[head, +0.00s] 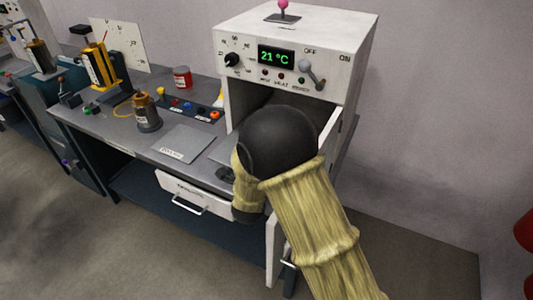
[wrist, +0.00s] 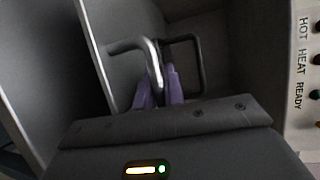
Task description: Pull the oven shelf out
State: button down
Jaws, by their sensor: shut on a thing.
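The oven (head: 345,75) is a white box at the right end of the bench, with its front open and a dark cavity inside. My gripper is hidden behind my own dark, tan-sleeved arm in the head view. In the wrist view, the purple fingers of my gripper (wrist: 160,92) are shut on a bent grey metal handle (wrist: 136,47) at the oven opening. A dark loop (wrist: 202,62) shows just behind the fingers; I cannot tell whether it is a part or a shadow. The shelf plate itself is not clearly made out, and my arm hides most of the opening.
The oven door (head: 272,250) hangs open below and beside my arm. The oven display (head: 276,56) reads 21 °C. A drawer (head: 192,193) sits under the bench (head: 105,128), left of my arm. A brown-topped pot (head: 147,114) and a red can (head: 182,78) stand on the bench.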

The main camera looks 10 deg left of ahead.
jog(key=shift+s+a, duration=0.1)
jog(key=shift+s, duration=0.2)
jog(key=c, duration=1.5)
grip_release()
jog(key=v, duration=0.7)
jog(key=shift+s+b, duration=0.3)
jog(key=shift+b, duration=0.1)
jog(key=shift+w, duration=0.1)
